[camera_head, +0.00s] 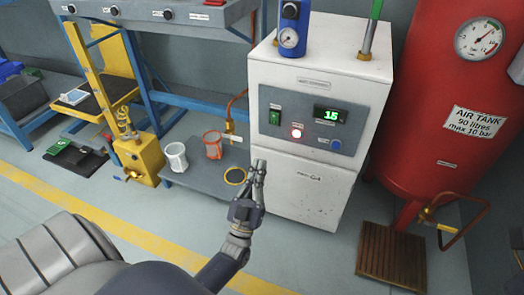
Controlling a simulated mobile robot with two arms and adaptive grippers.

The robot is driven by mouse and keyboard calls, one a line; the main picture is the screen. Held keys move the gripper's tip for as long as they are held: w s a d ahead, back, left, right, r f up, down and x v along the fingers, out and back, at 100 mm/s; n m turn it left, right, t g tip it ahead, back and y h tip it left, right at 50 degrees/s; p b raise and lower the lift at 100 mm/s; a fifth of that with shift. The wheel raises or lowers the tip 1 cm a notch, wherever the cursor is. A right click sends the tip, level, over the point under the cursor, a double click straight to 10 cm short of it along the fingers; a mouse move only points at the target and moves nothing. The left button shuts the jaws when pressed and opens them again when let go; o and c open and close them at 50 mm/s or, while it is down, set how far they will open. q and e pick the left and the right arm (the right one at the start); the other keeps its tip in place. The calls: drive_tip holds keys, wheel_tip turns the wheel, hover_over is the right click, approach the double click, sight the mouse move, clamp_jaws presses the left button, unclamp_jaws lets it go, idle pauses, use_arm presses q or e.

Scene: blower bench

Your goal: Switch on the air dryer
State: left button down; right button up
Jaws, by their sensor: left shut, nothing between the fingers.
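The air dryer is a white cabinet (318,188) right of centre. I cannot tell which way the switch is set. My left gripper (259,166) is shut and empty, pointing up in front of the cabinet's left edge. Its fingertips are below the switch in the picture and apart from it. My right gripper is not in view.
A red air tank (448,95) stands right of the cabinet, above a wooden grate (392,256). A low grey shelf (205,180) to the left holds a white mug-like container (175,157) and a red one (213,145). A yellow stand (140,160) is further left.

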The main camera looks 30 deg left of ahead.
use_arm(q)
drive_tip(key=shift+v, duration=1.65)
drive_tip(key=shift+w+f, duration=0.2)
